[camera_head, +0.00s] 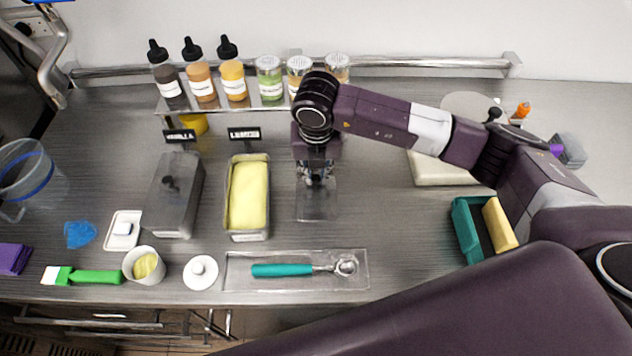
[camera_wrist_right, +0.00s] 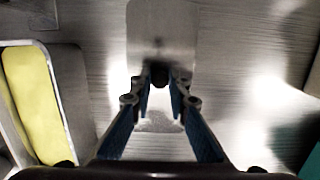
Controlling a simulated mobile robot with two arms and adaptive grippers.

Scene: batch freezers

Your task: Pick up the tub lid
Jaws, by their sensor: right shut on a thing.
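The tub lid (camera_head: 316,207) is a flat grey metal rectangle with a dark knob, to the right of the open tub (camera_head: 235,235) of yellow ice cream. In the right wrist view the lid (camera_wrist_right: 162,25) stretches out beyond my fingers, and its knob shows between the fingertips. My right gripper (camera_head: 315,178) points down over the lid and is shut on its knob; it also shows in the right wrist view (camera_wrist_right: 160,85). I cannot tell whether the lid touches the counter. My left gripper is not in view.
A lidded tub (camera_head: 175,205) stands left of the open tub. A tray (camera_head: 235,283) with a teal-handled scoop (camera_head: 290,270) lies in front. Bottles and jars stand on a shelf (camera_head: 240,106) behind. A teal caddy (camera_head: 466,228) with a yellow sponge is right; the counter before it is clear.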

